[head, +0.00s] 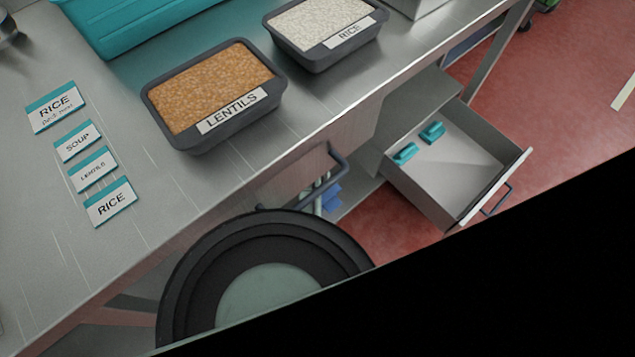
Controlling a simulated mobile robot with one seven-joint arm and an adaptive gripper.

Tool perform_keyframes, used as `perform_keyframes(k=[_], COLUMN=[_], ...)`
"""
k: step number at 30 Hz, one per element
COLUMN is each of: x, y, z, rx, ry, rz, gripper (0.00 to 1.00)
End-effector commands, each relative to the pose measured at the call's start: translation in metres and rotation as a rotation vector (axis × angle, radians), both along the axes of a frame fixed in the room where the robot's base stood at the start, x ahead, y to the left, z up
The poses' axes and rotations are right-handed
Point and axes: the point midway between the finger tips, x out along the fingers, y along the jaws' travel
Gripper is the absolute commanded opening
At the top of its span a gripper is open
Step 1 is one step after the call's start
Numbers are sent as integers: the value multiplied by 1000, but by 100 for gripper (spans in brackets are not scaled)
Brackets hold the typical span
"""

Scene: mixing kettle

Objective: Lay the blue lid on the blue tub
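A teal-blue container (135,28) stands at the top left of the steel counter, cut off by the picture's upper edge. I cannot tell whether it is the blue tub, or whether a lid is on it. No separate blue lid can be made out. My gripper is not in view.
A lentils tub (213,88) and a rice tub (326,32) stand open and full on the counter (60,225). Several label cards (95,168) lie at left. An open drawer (470,170) holds two small teal items (432,131). A dark round object and a black area block the bottom.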

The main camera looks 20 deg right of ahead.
Motion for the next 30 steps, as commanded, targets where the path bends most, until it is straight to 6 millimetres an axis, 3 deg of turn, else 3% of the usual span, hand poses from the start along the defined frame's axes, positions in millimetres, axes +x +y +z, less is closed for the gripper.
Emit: perform_keyframes(k=[11, 17, 26, 30], x=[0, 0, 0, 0], y=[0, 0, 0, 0], z=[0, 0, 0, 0], rx=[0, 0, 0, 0], ry=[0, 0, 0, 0], rz=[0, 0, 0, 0], gripper=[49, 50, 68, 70])
